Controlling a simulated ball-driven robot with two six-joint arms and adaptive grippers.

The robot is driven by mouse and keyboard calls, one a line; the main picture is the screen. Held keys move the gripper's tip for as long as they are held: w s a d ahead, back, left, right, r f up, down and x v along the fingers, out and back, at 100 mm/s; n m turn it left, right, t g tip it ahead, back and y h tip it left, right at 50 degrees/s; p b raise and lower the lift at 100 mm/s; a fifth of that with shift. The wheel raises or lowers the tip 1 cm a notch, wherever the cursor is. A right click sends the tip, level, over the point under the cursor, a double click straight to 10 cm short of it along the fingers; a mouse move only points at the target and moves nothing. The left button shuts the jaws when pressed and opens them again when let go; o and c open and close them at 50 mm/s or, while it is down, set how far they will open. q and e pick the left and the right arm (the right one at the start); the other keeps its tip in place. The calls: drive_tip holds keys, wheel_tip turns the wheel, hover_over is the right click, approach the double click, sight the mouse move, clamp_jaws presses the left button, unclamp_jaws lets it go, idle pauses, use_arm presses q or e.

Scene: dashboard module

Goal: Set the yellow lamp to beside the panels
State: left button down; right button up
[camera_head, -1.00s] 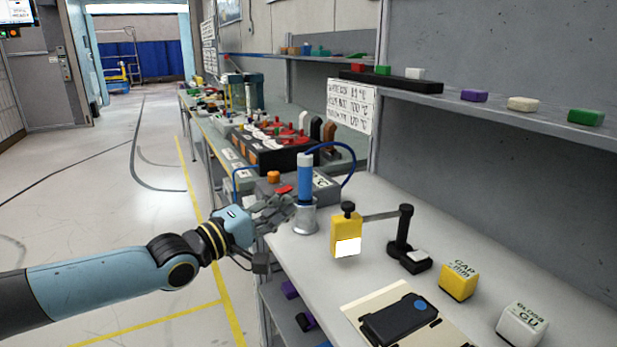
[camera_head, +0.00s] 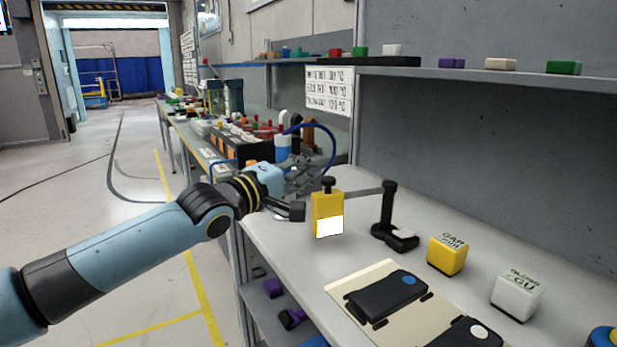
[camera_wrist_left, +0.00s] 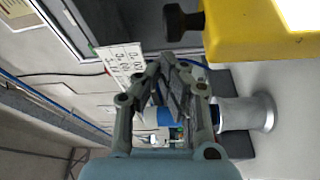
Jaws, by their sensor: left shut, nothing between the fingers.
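The yellow lamp (camera_head: 327,222), a yellow block with a bright white face and a black knob on top, is at the left part of the bench, at the end of a grey bar from a black stand (camera_head: 388,212). It also shows in the left wrist view (camera_wrist_left: 255,35). Two dark panels, one with a blue dot (camera_head: 372,300) and one with a white dot (camera_head: 462,338), lie on a cream sheet (camera_head: 350,283) nearer me. My left gripper (camera_head: 312,172) is shut and empty, just left of and behind the lamp; its fingertips show in the wrist view (camera_wrist_left: 172,82). My right gripper is out of view.
A yellow cube (camera_head: 447,257) and a white cube (camera_head: 517,292) stand right of the lamp. A blue-and-metal cylinder (camera_head: 283,150) with a blue cable is behind my left gripper. A shelf (camera_head: 480,77) with small blocks runs above. Bare bench lies between lamp and sheet.

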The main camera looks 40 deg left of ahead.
use_arm(q)
drive_tip(key=shift+s+d+f, duration=0.2)
drive_tip(key=shift+s+d, duration=0.1)
drive_tip(key=shift+d, duration=0.3)
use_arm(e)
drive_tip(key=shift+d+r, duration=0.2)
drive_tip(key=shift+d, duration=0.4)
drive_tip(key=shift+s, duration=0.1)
use_arm(q)
drive_tip(key=shift+s+d+r+p, duration=0.2)
drive_tip(key=shift+s+d+p, duration=0.35)
drive_tip(key=shift+p, duration=0.5)
drive_tip(key=shift+d+f, duration=0.1)
drive_tip(key=shift+f, duration=0.1)
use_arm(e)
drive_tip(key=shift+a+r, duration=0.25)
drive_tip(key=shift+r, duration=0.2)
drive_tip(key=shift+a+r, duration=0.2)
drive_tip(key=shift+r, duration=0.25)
